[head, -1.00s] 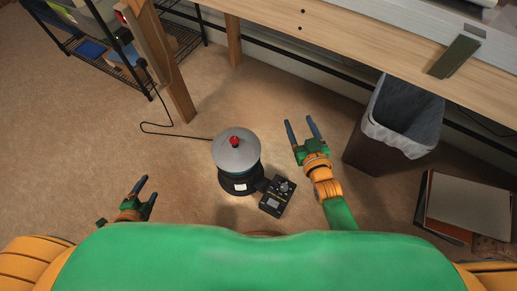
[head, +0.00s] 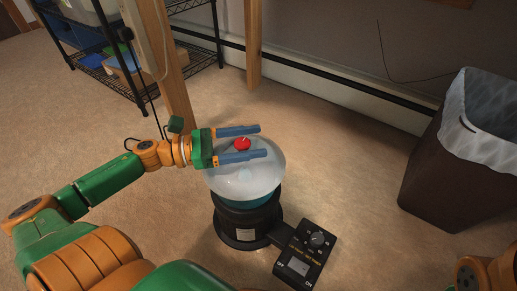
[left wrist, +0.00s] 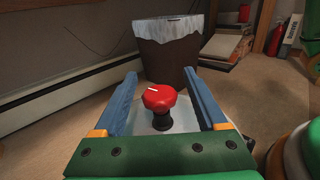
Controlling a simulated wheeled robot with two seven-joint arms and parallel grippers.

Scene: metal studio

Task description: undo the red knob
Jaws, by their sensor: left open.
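The red knob (head: 242,144) sits on top of the pale domed lid (head: 245,176) of a round machine on the floor. My left gripper (head: 262,141) is open, with its blue fingers level over the lid, one on each side of the knob. In the left wrist view the red knob (left wrist: 159,97) stands upright on a black stem between the two fingers (left wrist: 160,76), with a gap on both sides. It has a white mark on top. My right gripper is out of view.
A black control box (head: 305,252) with a dial lies beside the machine's black base (head: 246,222). A lined waste bin (head: 447,165) stands at the right. A wooden leg (head: 165,75) and wire shelf (head: 105,60) are behind at the left. Carpet between machine and bin is clear.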

